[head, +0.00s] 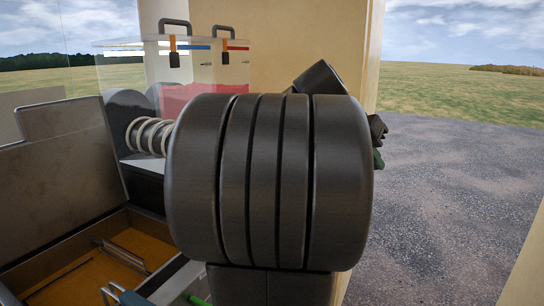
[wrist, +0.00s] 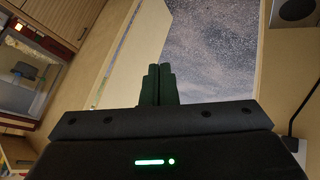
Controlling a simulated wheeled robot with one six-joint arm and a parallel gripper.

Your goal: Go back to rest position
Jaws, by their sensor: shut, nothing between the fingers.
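My gripper (wrist: 158,72) shows in the wrist view with its dark fingers together and nothing between them. It points toward an opening with grey gravel ground beyond. In the head view only a small part of my gripper (head: 378,143) shows at the right, past the large dark joint of my arm. That joint fills the middle of the head view and hides most of the arm and what lies behind it.
A clear box (head: 112,66) with dark handles and red contents stands at the back left. A metal-walled bay (head: 50,155) with an orange-brown floor (head: 90,275) is at lower left. A pale post (head: 366,50) stands beside the opening. Open gravel (head: 455,190) lies to the right.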

